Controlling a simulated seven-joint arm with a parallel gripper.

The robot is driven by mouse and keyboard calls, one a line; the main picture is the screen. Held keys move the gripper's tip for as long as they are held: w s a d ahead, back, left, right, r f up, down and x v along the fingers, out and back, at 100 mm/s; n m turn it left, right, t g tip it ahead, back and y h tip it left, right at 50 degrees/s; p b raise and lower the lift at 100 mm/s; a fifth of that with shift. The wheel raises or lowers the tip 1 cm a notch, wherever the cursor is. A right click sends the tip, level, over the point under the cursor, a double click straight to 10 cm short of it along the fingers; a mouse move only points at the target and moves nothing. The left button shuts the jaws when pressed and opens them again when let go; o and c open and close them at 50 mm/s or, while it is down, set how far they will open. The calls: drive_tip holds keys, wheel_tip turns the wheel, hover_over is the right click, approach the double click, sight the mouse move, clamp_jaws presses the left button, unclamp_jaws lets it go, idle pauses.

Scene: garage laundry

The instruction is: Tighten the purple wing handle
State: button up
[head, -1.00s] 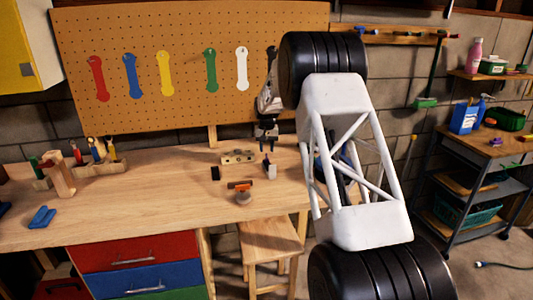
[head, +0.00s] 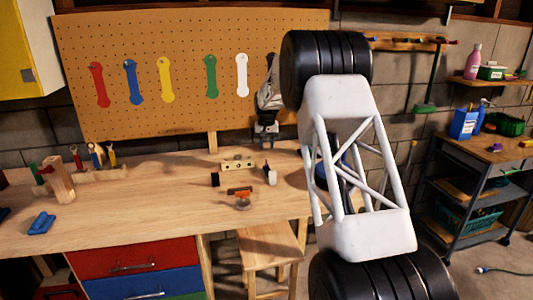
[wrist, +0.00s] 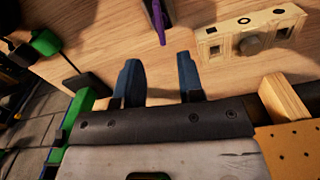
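A thin purple piece (wrist: 160,24), likely the wing handle, shows at the top centre of the wrist view. It is seen edge-on beside a dark grey body, and its upper part is cut off by the frame. In the head view a small pale-and-dark fixture (head: 271,176) stands on the bench in about that place; its purple is too small to make out. My gripper (wrist: 161,80) is open, its two blue fingers apart with nothing between them. The purple piece lies beyond the fingertips, apart from them. In the head view my gripper (head: 266,137) is above the bench's back edge.
A wooden block with holes (head: 238,163) lies left of the fixture and also shows in the wrist view (wrist: 252,36). A small black block (head: 215,180) and an orange-and-dark item (head: 240,191) are close by. The pegboard (head: 190,110) rises behind.

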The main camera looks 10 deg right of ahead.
drive_tip(key=shift+f, duration=0.5)
idle(0.3)
drive_tip(key=shift+f, duration=3.75)
clamp_jaws()
